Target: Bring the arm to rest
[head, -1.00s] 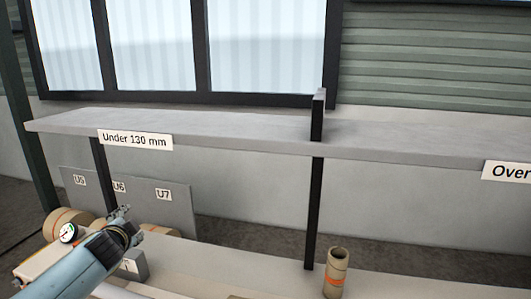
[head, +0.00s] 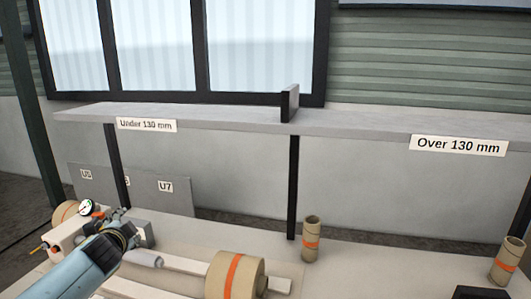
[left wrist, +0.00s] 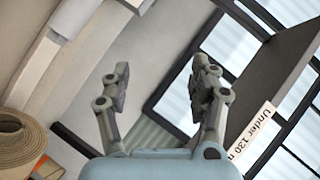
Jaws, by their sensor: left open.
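My left gripper (head: 126,231) is at the lower left of the head view, above the bench and in front of the grey panel. In the left wrist view its two fingers (left wrist: 160,90) are spread apart with nothing between them. My right gripper is not in view in any frame.
A grey shelf (head: 220,114) with an upright divider (head: 290,103) runs behind the bench, labelled "Under 130 mm" and "Over 130 mm". Brown rolls with orange bands (head: 311,239) stand on the bench. A larger roll (head: 236,276) lies front centre. A gauge (head: 86,207) is at left.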

